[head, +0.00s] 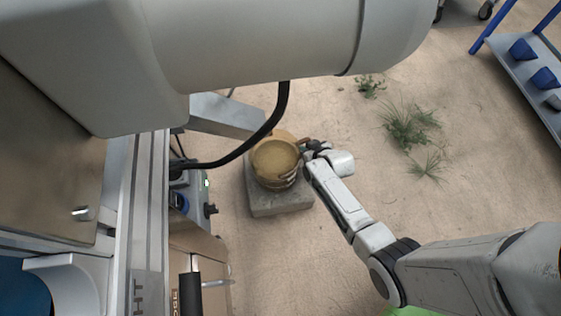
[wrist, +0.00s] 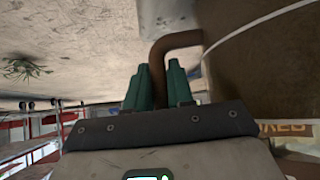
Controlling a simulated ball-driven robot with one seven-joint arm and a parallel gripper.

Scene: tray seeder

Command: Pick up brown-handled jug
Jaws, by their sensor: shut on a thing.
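The jug (head: 275,160) shows in the head view as a round tan vessel seen from above, on a grey stone block (head: 283,206). My gripper (head: 309,149) is at its right side, by the handle. In the wrist view, the brown curved handle (wrist: 178,40) passes between the green fingers of my gripper (wrist: 158,80), which is shut on it. The jug's brown body (wrist: 262,75) fills the right of that view. I cannot tell whether the jug rests on the block or is slightly raised.
A bench with equipment and a cardboard box (head: 197,250) stands just left of the block. Green weeds (head: 408,125) grow from the sandy floor to the right.

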